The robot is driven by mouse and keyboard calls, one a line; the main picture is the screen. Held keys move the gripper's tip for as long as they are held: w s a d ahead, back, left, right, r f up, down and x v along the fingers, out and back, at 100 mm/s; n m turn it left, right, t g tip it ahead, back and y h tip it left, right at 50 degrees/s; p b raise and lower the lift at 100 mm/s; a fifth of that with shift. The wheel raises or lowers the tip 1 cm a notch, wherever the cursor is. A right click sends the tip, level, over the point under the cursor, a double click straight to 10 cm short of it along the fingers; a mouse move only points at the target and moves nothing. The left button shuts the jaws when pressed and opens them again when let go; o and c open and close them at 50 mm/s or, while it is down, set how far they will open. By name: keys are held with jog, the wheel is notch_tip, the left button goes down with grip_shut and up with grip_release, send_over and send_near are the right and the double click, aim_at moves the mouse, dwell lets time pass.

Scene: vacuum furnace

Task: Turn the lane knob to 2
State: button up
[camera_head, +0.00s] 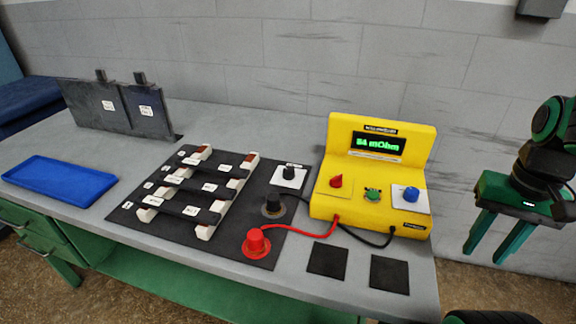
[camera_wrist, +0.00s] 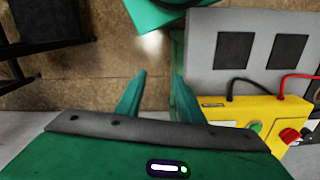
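A black knob (camera_head: 289,173) on a small white plate sits at the back right of the black panel (camera_head: 150,215); its label is too small to read, and I cannot be sure it is the lane knob. The yellow meter (camera_head: 378,140) beside it reads about "54 mOhm" in green and carries a red knob (camera_head: 336,181), a green knob (camera_head: 372,194) and a blue knob (camera_head: 411,194). My gripper (camera_head: 487,252) is open and empty, off the table's right end, well apart from the knobs. In the wrist view its fingers (camera_wrist: 158,82) are spread over the floor.
Red (camera_head: 257,243) and black (camera_head: 273,206) round terminals sit on the panel, with leads running to the meter. Two dark square pads (camera_head: 328,260) lie in front of the meter. A blue tray (camera_head: 60,177) and upright dark plates (camera_head: 120,108) stand at left.

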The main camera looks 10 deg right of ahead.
jog(key=shift+o, duration=0.8)
jog(key=shift+s+r, duration=0.3)
jog(key=w+a+r+n, duration=0.1)
jog(key=w+r+n, duration=0.15)
jog(key=w, duration=0.35)
jog(key=w+a+r+n, duration=0.1)
jog(key=w+a+n, duration=0.15)
jog(key=w, duration=0.35)
jog(key=n, duration=1.6)
send_near(289, 170)
jog(key=shift+t, duration=0.4)
notch_tip(289, 170, down, 9)
jog(key=shift+s+a+r, duration=0.15)
jog(key=shift+a+r, duration=0.05)
jog(key=c, duration=1)
